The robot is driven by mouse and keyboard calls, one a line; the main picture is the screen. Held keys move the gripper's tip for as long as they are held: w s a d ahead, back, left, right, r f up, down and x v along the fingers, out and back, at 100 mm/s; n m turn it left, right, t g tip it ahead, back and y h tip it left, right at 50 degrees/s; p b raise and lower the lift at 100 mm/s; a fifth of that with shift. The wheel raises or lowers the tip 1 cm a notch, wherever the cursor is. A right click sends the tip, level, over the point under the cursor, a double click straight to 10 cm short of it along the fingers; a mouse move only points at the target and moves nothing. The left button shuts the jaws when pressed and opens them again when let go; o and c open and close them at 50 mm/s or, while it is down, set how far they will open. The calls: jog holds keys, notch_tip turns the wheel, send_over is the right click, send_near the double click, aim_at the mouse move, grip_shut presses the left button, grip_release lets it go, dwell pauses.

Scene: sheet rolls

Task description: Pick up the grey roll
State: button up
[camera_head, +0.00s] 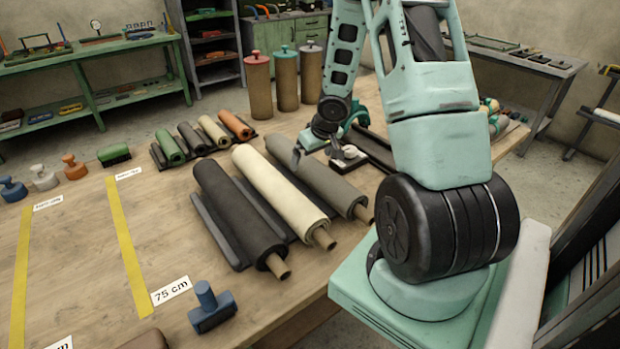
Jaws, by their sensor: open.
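The grey roll (318,177) lies on the wooden table, rightmost of three long rolls side by side, with its brown core end toward me. A cream roll (272,187) lies to its left, and a black roll (232,207) lies left of that. My gripper (317,151) is open and empty over the far half of the grey roll, fingers pointing down. I cannot tell whether the fingers touch it. My wrist hides part of what lies behind.
Dark cradle rails flank the rolls. Small coloured rolls (217,131) lie behind them, and three upright canisters (286,80) stand further back. A blue-handled tool (211,305) stands at the front. Yellow strips (127,240) mark the table's left, where there is free room.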

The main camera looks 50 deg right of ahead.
aim_at(313, 161)
jog(key=x, duration=0.1)
jog(key=b+x, duration=0.2)
jog(key=x, duration=0.1)
jog(key=shift+s+d+f, duration=0.2)
jog(key=shift+s+f, duration=0.05)
jog(key=shift+s, duration=0.05)
jog(key=shift+w+d+f, duration=0.1)
jog(key=shift+w+f, duration=0.15)
jog(key=shift+f, duration=0.25)
jog(key=c, duration=1.6)
jog(key=shift+w+r, duration=0.1)
jog(key=shift+r, duration=0.05)
jog(key=c, duration=0.4)
jog(key=shift+r, duration=0.1)
